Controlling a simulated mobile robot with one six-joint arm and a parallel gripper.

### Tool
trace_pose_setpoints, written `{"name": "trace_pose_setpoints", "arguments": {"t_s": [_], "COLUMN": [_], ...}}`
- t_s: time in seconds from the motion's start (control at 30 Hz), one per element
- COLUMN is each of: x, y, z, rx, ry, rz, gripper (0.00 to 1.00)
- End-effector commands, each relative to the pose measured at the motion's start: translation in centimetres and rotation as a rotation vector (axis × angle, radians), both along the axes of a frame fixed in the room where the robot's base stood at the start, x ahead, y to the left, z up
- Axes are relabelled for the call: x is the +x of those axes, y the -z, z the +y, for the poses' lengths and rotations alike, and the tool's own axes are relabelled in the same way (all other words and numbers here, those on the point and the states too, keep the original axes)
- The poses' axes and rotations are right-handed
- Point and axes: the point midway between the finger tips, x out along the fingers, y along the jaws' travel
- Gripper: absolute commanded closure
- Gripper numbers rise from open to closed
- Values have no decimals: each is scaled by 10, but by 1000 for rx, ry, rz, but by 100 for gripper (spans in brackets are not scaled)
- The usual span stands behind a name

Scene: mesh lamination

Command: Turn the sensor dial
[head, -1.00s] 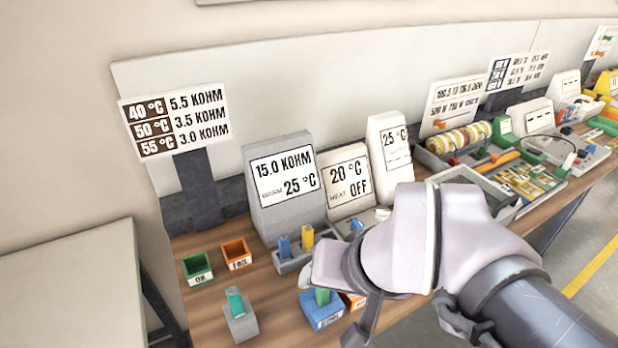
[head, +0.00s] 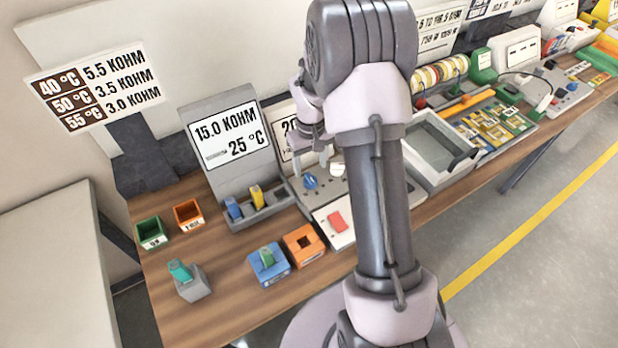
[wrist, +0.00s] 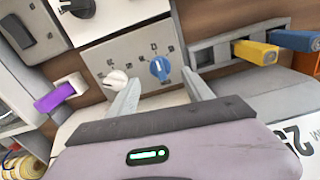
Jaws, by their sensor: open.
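A grey panel (wrist: 140,50) with two dials fills the upper middle of the wrist view. The blue dial (wrist: 160,68) lies between and just beyond the fingertips, and the white dial (wrist: 117,82) sits to its left, by the left finger. The panel's small labels are unreadable, so I cannot tell which is the sensor dial. In the head view the blue dial (head: 310,182) and white dial (head: 337,169) show beside my arm. My gripper (wrist: 160,78) is open and empty, pointing at the blue dial; contact is not visible. It also shows in the head view (head: 311,164).
A display (head: 226,136) reads 15.0 KOHM and 25 °C, with blue and yellow plugs (wrist: 255,52) in front. My arm partly hides the second display (head: 290,128). A purple-ended lever (wrist: 55,97) is left of the panel. Blue (head: 267,268) and orange (head: 303,245) boxes stand nearer the table's front.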

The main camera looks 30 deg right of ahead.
Motion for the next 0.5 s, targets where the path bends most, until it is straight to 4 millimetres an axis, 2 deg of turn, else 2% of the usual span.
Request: {"name": "trace_pose_setpoints", "arguments": {"t_s": [0.03,0.2,0.33,0.5], "x": [-1,0,0,0], "y": [17,48,58,61], "z": [0,0,0,0], "rx": [1,0,0,0], "ry": [0,1,1,1], "rz": [3,1,0,-2], "gripper": [41,41,41,41]}}
